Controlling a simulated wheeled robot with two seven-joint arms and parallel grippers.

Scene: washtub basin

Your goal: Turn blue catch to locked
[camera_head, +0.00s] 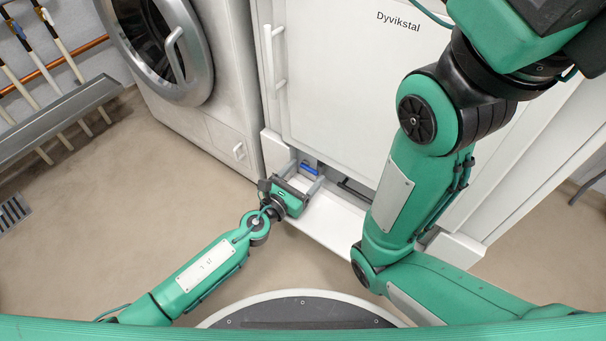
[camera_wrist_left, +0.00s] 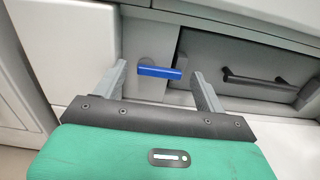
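The blue catch (camera_head: 308,169) is a small bar low on the white cabinet front, below the large door. In the left wrist view the blue catch (camera_wrist_left: 160,72) lies roughly horizontal, running right from a round grey pivot. My left gripper (camera_head: 304,175) is at the catch, its fingers pointing toward it. In the left wrist view the left gripper (camera_wrist_left: 160,80) is open, one finger on each side of the catch, with gaps to both; contact is not visible. My right arm crosses the right side of the head view, but its gripper is out of view.
A grey drawer front with a black handle (camera_wrist_left: 252,79) is right of the catch. The white cabinet door (camera_head: 350,80) stands above, labelled Dyvikstal. A washing machine (camera_head: 215,120) stands to the left. A metal rack (camera_head: 60,117) is far left. Floor between is clear.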

